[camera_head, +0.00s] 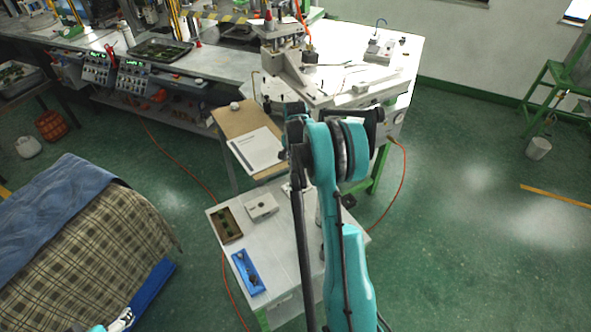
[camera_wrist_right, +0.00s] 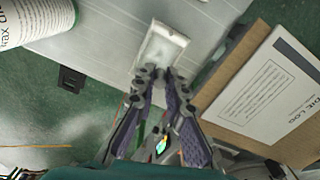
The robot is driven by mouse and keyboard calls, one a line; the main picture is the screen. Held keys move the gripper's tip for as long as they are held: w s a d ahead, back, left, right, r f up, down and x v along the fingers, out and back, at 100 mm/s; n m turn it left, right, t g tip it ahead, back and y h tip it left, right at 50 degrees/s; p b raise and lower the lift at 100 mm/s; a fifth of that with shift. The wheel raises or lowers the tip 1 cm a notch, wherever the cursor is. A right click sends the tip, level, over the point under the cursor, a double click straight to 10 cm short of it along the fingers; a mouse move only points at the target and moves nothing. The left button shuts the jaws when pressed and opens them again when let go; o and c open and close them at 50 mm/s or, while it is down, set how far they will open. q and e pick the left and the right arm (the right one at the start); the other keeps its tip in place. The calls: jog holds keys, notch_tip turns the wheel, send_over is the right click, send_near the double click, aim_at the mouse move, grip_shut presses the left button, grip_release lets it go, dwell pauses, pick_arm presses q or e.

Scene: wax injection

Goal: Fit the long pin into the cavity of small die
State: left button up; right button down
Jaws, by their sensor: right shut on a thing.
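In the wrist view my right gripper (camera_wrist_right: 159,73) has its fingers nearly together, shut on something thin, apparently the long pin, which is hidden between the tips. A grey-white block with a dark round mark (camera_head: 261,205) sits on the small table.
The small white table (camera_head: 283,258) also bears a brown tray (camera_head: 226,224) and a blue tray (camera_head: 248,271). A paper (camera_head: 256,150) lies on a brown board beside it. In the wrist view a white can (camera_wrist_right: 35,20) stands at the upper left.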

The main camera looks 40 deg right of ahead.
jog(key=shift+s+a+r, duration=0.1)
jog(key=shift+r, duration=0.05)
jog(key=shift+f+b, duration=2.35)
jog(key=shift+f, duration=0.65)
jog(key=shift+b, duration=0.4)
jog(key=shift+f+b, duration=0.75)
jog(key=shift+f, duration=0.2)
jog(key=c, duration=1.5)
grip_release()
jog(key=shift+r, duration=0.2)
